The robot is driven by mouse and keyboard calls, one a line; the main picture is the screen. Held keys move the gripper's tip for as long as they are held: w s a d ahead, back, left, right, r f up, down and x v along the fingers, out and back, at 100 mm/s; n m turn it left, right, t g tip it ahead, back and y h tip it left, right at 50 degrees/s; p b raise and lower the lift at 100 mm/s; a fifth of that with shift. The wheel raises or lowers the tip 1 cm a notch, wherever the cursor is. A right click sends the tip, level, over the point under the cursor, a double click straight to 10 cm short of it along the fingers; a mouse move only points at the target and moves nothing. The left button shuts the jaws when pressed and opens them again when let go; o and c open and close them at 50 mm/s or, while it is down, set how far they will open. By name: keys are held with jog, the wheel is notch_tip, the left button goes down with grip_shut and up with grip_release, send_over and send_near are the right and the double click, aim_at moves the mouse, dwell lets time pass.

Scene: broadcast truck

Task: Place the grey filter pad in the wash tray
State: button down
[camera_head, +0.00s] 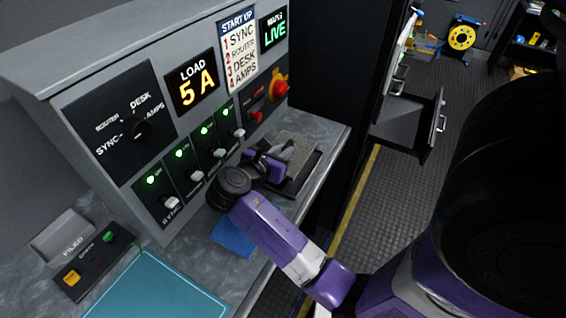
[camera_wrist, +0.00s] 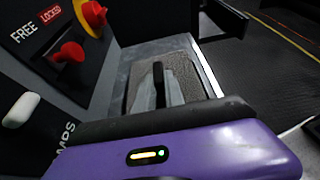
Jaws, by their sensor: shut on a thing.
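The grey filter pad (camera_head: 298,148) is a flat, speckled square at the far right end of the counter. It also shows in the wrist view (camera_wrist: 190,50), just beyond my fingers. My gripper (camera_head: 285,150) is shut on its near part; the fingers show in the wrist view (camera_wrist: 160,82). A shallow dark tray (camera_head: 302,183), which looks like the wash tray, lies under the pad. The pad covers much of it, and I cannot tell whether the pad touches its floor.
The grey console (camera_head: 150,100) with switches and a red knob (camera_head: 281,89) stands close on the left. A blue cloth (camera_head: 232,238) and a teal mat (camera_head: 155,287) lie on the counter (camera_head: 335,133). An open drawer (camera_head: 408,125) juts out beyond the counter's right end.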

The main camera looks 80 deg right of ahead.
jog(key=shift+f, duration=2.2)
jog(key=shift+f, duration=0.1)
jog(key=c, duration=1.4)
grip_release()
jog(key=shift+a+r, duration=0.2)
jog(key=v, duration=1.1)
jog(key=shift+w+a+r, duration=0.1)
jog(key=shift+a, duration=0.2)
